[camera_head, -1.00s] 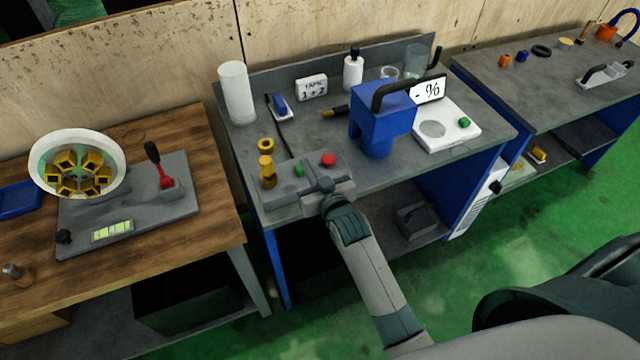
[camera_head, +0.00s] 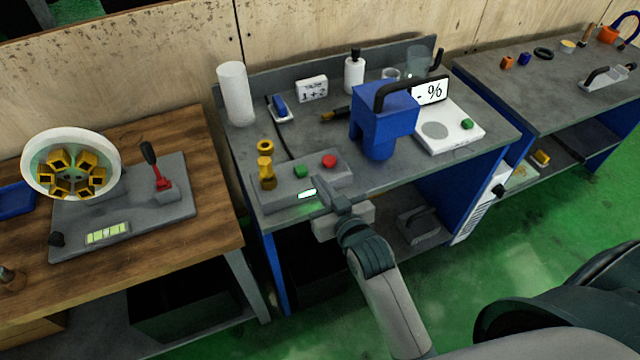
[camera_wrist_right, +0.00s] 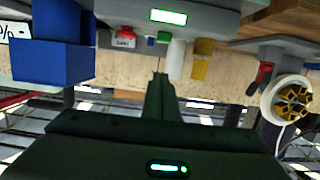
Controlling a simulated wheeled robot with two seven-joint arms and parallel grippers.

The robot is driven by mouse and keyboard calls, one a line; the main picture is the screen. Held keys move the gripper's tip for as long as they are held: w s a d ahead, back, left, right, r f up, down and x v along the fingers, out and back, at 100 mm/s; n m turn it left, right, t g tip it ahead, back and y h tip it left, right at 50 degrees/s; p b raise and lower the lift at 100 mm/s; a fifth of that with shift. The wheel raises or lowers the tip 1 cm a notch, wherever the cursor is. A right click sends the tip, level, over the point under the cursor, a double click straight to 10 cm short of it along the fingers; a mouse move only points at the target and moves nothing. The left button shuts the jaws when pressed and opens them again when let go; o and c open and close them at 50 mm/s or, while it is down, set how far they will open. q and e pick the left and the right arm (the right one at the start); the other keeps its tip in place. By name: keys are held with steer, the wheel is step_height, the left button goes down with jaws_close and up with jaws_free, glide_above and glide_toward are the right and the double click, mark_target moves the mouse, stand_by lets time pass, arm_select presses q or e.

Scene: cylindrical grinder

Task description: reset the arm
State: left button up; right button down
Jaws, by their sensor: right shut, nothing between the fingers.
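My right gripper (camera_head: 327,192) is shut and empty. It is just in front of the control box (camera_head: 270,197) at the front edge of the middle bench, apart from it as far as I can tell. The box carries a green button (camera_head: 301,170), a red button (camera_head: 329,161), a lit green display (camera_head: 307,193) and a brass fitting (camera_head: 266,172). In the right wrist view the shut fingers (camera_wrist_right: 160,82) point toward the box's front, where the lit display (camera_wrist_right: 168,16) and red button (camera_wrist_right: 127,31) show. My left gripper is not in view.
A blue device (camera_head: 381,115) with a black handle stands right of the control box, beside a white scale (camera_head: 462,133). A white cylinder (camera_head: 236,93) stands at the bench's back left. A wooden table (camera_head: 205,235) with a bowl (camera_head: 38,178) is at left. Green floor lies in front.

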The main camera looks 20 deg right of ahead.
stand_by(0.5)
steer(key=s+d+f+n+g, duration=0.1)
steer(key=s+f+g, duration=0.3)
steer(key=s, duration=0.6)
steer(key=s+d+f+g, duration=0.1)
steer(key=s+f+g, duration=0.35)
steer(key=s, duration=0.55)
steer(key=s+d+f+n+g, duration=0.1)
steer(key=s+f+g, duration=0.35)
steer(key=s, duration=0.55)
step_height(320, 180, down, 34)
steer(key=s+b, duration=0.1)
steer(key=b, duration=0.4)
steer(key=s+d+f+b, duration=0.1)
steer(key=s+f+b, duration=0.1)
steer(key=s+f, duration=0.7)
steer(key=s+d+f+g+b, duration=0.1)
steer(key=s+f+b, duration=0.2)
steer(key=s+f, duration=0.6)
step_height(320, 180, down, 4)
steer(key=shift+d+r+h, duration=0.15)
steer(key=shift+d+h, duration=0.15)
